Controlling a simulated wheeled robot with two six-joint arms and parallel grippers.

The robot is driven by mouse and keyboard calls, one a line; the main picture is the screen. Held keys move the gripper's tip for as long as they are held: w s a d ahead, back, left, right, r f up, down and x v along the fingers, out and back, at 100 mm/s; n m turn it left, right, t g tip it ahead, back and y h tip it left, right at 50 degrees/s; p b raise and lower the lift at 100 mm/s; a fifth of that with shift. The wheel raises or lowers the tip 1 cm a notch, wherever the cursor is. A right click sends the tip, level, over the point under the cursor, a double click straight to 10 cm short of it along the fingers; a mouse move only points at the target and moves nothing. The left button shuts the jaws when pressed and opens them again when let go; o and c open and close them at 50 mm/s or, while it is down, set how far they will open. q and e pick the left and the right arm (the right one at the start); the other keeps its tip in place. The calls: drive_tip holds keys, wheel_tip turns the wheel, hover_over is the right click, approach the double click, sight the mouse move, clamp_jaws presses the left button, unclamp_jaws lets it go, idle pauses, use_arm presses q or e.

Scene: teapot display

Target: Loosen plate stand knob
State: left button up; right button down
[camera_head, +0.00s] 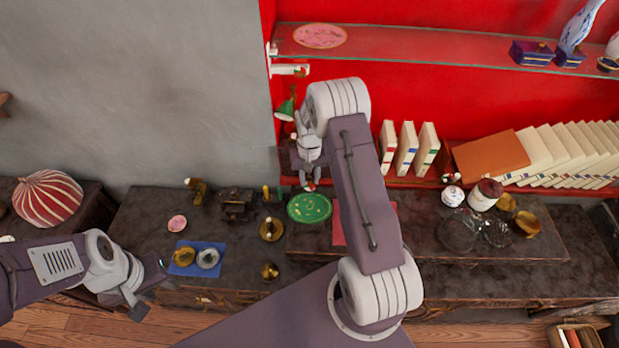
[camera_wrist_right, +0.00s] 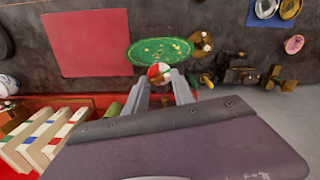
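A green oval plate (camera_head: 309,208) with yellow marks lies on the dark cabinet top, and it also shows in the right wrist view (camera_wrist_right: 160,52). A small round red-and-white piece (camera_wrist_right: 159,72) sits at the plate's edge, between the fingertips of my right gripper (camera_wrist_right: 161,80). The fingers are apart, with the piece filling the gap; I cannot tell whether they grip it. In the head view my right gripper (camera_head: 308,182) points down behind the plate. I cannot clearly identify a plate stand or its knob. My left gripper (camera_head: 148,292) hangs empty near the cabinet's front left.
A blue mat (camera_head: 210,248) with small dishes, a gold piece (camera_head: 271,229) and a dark ornate box (camera_head: 237,205) stand left of the plate. Books (camera_head: 408,148) line the red shelf behind. Jars (camera_head: 485,194) and glassware stand at right. A red mat (camera_wrist_right: 87,43) lies beside the plate.

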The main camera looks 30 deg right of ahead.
drive_tip(key=shift+n+b, duration=0.3)
drive_tip(key=shift+n, duration=0.5)
idle(1.4)
drive_tip(key=c, duration=1)
unclamp_jaws()
drive_tip(key=shift+c, duration=0.2)
drive_tip(key=shift+r, duration=0.15)
